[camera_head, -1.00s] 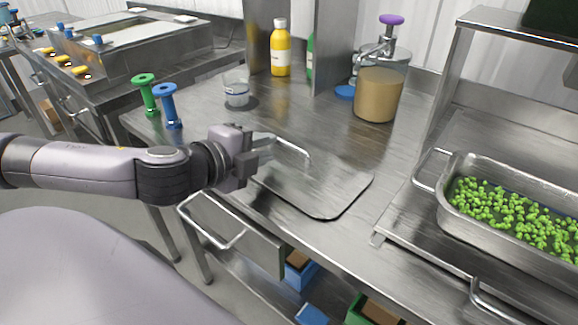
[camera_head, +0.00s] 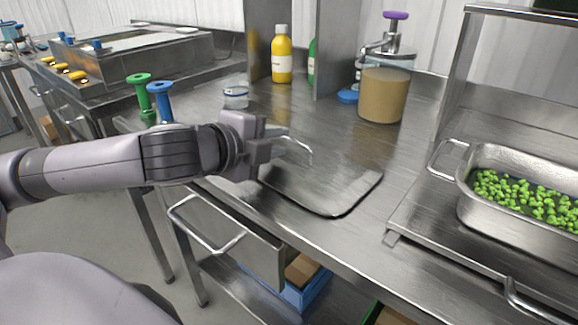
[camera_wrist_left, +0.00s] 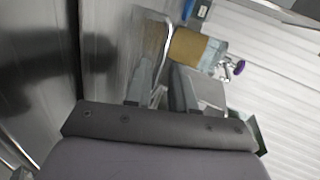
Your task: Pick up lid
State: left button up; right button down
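The lid (camera_head: 325,190) is a flat grey metal sheet with rounded corners. It lies on the steel table and has a raised bar handle (camera_head: 303,147). My left gripper (camera_head: 278,148) is low over the lid's left part, at the left end of the handle. In the left wrist view its two fingers (camera_wrist_left: 161,85) stand apart, with the bar handle (camera_wrist_left: 168,45) running up between and beyond them. I cannot tell whether a finger touches the handle. My right gripper is out of view.
A metal tray of green pieces (camera_head: 466,200) stands at the right. A tan-filled pump container (camera_head: 383,95), a yellow bottle (camera_head: 281,60) and a small clear cup (camera_head: 236,98) stand behind the lid. Green (camera_head: 141,92) and blue (camera_head: 160,100) spools stand behind my left arm.

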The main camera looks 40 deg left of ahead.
pick_arm(q)
jog(key=shift+x, duration=1.45)
jog(key=shift+c, duration=0.3)
jog(key=shift+d, duration=0.1)
grip_shut()
jog(key=shift+r, duration=0.15)
